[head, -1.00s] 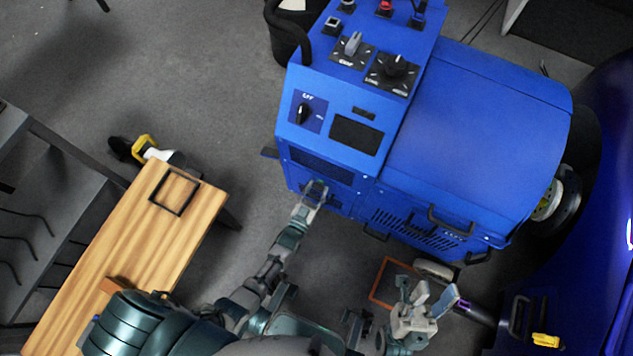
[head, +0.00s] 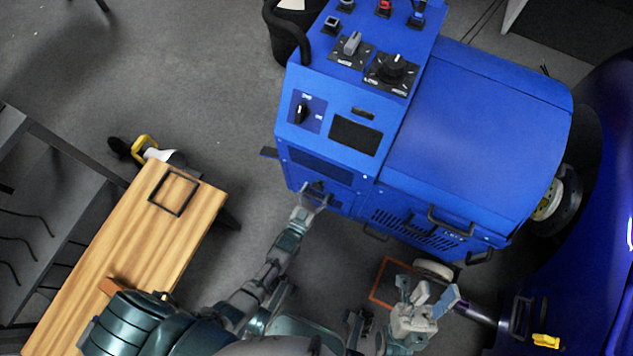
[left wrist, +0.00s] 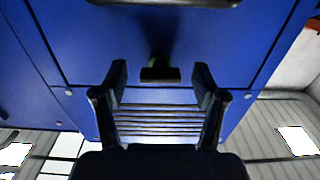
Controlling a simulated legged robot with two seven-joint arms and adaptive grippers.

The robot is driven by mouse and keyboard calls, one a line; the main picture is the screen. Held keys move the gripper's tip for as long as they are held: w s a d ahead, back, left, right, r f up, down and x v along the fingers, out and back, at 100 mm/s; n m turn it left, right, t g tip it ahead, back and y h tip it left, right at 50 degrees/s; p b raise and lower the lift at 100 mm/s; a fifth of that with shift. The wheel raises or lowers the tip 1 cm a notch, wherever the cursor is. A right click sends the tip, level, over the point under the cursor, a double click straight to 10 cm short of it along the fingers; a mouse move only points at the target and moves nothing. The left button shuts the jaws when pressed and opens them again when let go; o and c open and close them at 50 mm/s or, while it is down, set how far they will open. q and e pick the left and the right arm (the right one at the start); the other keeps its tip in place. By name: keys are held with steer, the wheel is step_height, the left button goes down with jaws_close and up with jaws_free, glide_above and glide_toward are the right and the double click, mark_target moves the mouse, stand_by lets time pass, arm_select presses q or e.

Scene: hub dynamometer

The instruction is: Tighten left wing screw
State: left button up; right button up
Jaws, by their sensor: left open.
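A small dark wing screw (left wrist: 160,73) sticks out from the lower blue panel in the left wrist view. It sits between and beyond the spread fingers of my left gripper (left wrist: 162,85). The fingers stand clear of it on both sides. In the head view my left gripper (head: 314,194) is open at the lower front of the blue machine (head: 320,150), and the screw is too small to make out surely there. My right gripper (head: 438,289) has its fingers apart and looks empty, low at the right of centre.
A wooden bench (head: 130,255) stands at the left, with a dark square frame (head: 174,193) on it. An orange frame (head: 380,282) lies on the floor by the right gripper. A dark blue curved body (head: 590,260) fills the right side. Grey floor is free between bench and machine.

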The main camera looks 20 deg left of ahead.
arm_select(q)
steer(key=s, duration=1.1)
steer(key=shift+s+a, duration=0.15)
